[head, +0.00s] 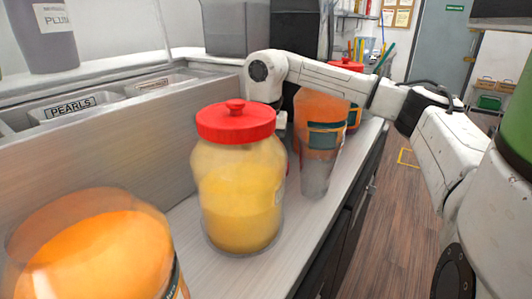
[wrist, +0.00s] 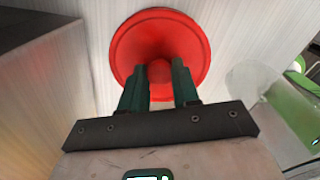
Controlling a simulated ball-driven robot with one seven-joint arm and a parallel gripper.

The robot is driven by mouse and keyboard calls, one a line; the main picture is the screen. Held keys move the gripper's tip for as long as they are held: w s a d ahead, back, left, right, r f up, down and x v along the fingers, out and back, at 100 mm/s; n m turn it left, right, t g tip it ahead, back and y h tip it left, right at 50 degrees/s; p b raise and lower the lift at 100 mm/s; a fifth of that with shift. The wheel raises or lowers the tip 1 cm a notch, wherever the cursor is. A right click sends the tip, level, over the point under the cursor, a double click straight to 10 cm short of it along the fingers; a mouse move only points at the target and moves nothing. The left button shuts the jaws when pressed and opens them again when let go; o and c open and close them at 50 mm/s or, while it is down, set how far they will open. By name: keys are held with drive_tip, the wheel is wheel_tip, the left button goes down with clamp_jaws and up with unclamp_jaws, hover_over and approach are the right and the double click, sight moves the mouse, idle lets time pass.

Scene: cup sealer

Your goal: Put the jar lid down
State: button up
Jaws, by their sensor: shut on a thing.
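A red jar lid (wrist: 190,42) with a round knob (wrist: 159,72) fills the upper middle of the wrist view. My gripper (wrist: 160,82) is shut on the knob with its two dark green fingers, one on each side. The counter shows around the lid; I cannot tell whether the lid touches it. In the head view my gripper and this lid are mostly hidden behind a jar of yellow contents (head: 240,200). That jar wears its own red lid (head: 236,121).
A clear and orange cup (head: 318,165) stands right of the yellow jar, near the counter edge. Another red-lidded container (head: 346,65) is behind it. An orange-filled container (head: 95,255) stands at front left. A bin labelled PEARLS (head: 70,107) sits along the left side.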

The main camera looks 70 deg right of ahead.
drive_tip(key=shift+f, duration=0.2)
drive_tip(key=o, duration=1)
drive_tip(key=shift+o, duration=0.2)
drive_tip(key=shift+r, duration=0.1)
wheel_tip(320, 180, up, 12)
drive_tip(key=shift+r, duration=0.1)
